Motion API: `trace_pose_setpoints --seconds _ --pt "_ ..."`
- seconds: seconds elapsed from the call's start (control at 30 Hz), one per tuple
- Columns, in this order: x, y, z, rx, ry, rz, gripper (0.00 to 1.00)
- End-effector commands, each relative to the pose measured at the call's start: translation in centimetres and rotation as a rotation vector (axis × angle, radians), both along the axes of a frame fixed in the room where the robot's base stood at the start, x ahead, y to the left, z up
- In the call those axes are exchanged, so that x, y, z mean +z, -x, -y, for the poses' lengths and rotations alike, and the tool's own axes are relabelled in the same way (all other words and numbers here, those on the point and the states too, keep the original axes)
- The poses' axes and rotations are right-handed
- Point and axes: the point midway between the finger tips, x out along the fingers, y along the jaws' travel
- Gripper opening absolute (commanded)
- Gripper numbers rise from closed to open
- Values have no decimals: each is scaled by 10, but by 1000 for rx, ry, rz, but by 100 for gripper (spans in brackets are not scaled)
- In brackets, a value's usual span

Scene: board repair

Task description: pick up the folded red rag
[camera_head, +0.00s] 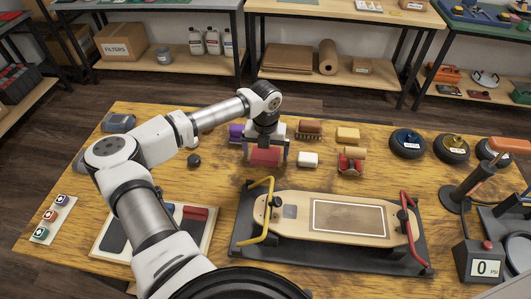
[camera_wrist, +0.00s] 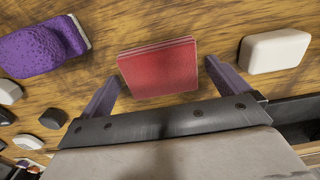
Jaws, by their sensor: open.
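In the wrist view the red rag (camera_wrist: 158,68) is a layered red square. My gripper (camera_head: 266,160) is above the rag and pointing down. In the wrist view my gripper (camera_wrist: 161,80) is open, with one finger on each side of the rag. The rag lies between and a little beyond the fingertips.
A purple brush-like block (camera_wrist: 42,45) is left of the rag, and a white block (camera_wrist: 274,51) is right of it. A board (camera_head: 290,214) lies in a dark stand (camera_head: 330,261) with yellow and red clamps. Wheels (camera_head: 407,141) stand at the right.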

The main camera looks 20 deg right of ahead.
Motion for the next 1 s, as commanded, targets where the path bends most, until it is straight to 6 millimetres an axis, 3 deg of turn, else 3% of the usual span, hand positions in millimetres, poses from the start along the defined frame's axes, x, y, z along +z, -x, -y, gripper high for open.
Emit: trace_pose_setpoints --seconds 0.2,0.5,0.83,1.0 --pt "-1 0 0 0 0 1 99" --pt "0 0 0 0 0 1 60" --pt "3 -1 0 0 0 2 59" --pt "19 -1 0 0 -1 4 59"
